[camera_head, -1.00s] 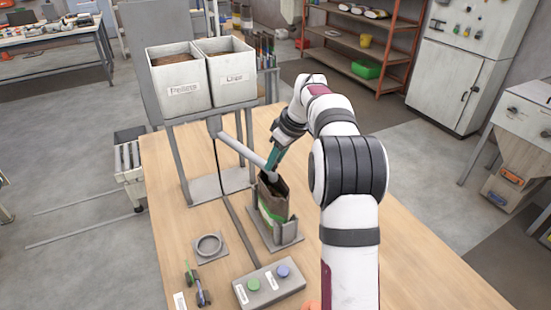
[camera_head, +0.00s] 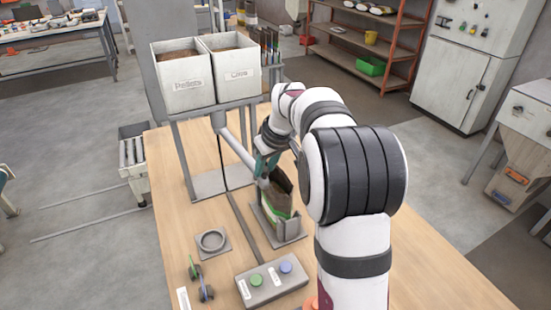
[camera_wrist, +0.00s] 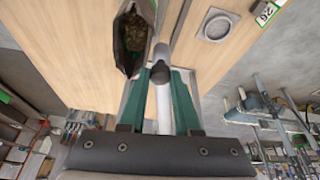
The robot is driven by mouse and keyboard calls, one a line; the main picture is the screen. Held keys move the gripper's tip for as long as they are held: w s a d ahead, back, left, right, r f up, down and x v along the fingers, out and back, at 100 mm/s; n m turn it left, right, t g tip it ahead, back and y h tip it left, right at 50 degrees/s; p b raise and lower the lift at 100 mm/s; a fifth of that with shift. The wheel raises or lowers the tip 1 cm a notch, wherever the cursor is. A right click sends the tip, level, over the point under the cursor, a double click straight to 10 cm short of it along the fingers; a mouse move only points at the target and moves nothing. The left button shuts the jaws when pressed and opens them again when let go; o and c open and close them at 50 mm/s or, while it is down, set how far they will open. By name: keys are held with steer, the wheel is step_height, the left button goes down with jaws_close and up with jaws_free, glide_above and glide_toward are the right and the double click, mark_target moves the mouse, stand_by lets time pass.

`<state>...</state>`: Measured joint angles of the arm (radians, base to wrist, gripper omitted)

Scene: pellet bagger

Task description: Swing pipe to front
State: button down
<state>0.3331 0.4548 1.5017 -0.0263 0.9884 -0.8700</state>
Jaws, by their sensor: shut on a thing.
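The grey pipe (camera_head: 237,148) slopes down from under the two hoppers. Its outlet end is at the left edge of the open bag (camera_head: 278,203), clear of the middle of the mouth. The brown and green bag stands upright in a grey holder (camera_head: 291,229). My gripper (camera_head: 265,165) is shut on the pipe near its outlet. In the wrist view the pipe (camera_wrist: 164,100) lies between the teal fingers (camera_wrist: 160,95), and its dark outlet is right of the bag's mouth (camera_wrist: 134,38). Brown contents show inside the bag.
The hoppers are labelled Pellets (camera_head: 187,85) and Chips (camera_head: 238,75). A button box (camera_head: 270,283) with green and blue buttons is at the table's front. A ring on a square plate (camera_head: 212,241) and a small green and dark tool (camera_head: 200,282) lie to its left.

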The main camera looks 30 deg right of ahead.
steer(key=w+a+m+g+h, duration=0.1)
steer(key=w+a+m+h, duration=0.1)
steer(key=a+m, duration=0.8)
steer(key=shift+w+a+m+h, duration=0.4)
steer(key=shift+a+h, duration=0.5)
steer(key=shift+a, duration=2.65)
steer(key=c, duration=0.6)
jaws_free()
steer(key=v, duration=1.5)
steer(key=shift+r, duration=0.4)
